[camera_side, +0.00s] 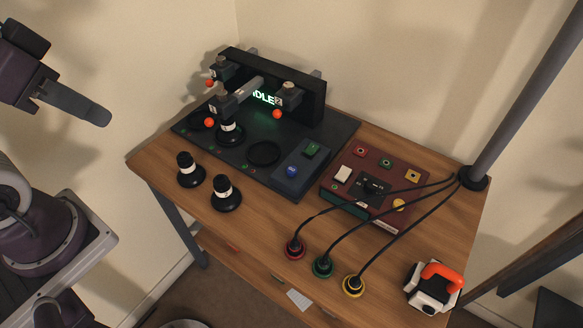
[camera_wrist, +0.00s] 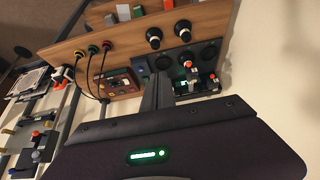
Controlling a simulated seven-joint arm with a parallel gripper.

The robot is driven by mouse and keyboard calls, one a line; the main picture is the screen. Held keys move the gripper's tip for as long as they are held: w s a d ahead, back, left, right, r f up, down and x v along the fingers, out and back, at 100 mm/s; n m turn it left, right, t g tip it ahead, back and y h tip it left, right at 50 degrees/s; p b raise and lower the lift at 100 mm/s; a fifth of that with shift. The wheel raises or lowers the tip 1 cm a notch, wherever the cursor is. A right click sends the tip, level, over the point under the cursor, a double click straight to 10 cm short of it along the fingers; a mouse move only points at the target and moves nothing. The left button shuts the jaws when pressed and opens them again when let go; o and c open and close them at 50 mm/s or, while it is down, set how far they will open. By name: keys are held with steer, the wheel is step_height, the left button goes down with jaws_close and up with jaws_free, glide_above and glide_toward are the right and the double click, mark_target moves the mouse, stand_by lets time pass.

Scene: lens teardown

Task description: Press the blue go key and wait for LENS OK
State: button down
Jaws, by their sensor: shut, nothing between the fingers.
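The blue go key (camera_side: 291,171) sits on a slate key block (camera_side: 300,178) at the front right of the dark test station (camera_side: 345,130), with a green key (camera_side: 312,150) behind it. The station's screen (camera_side: 267,98) glows green; its visible letters read as "DLE", the rest hidden behind a clamp arm. My gripper (camera_side: 105,118) is at the upper left in the side view, raised and well apart from the key. In the wrist view my gripper (camera_wrist: 158,82) is shut and empty, its fingers together.
One black-and-white lens piece (camera_side: 229,131) stands under a clamp on the station; two more (camera_side: 187,170) (camera_side: 225,194) stand on the wooden table (camera_side: 190,210). Orange-knobbed clamps (camera_side: 288,96) rise around the screen. A maroon box (camera_side: 385,165), cabled plugs (camera_side: 323,265) and a grey pole (camera_side: 520,90) are right.

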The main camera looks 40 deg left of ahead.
stand_by(0.7)
steer(key=m+t+h, duration=0.3)
steer(key=m+h, duration=0.1)
steer(key=m, duration=1)
glide_above(288, 171)
step_height(288, 171, down, 19)
steer(key=shift+r, duration=0.15)
steer(key=shift+f, duration=4.4)
steer(key=shift+f, duration=0.4)
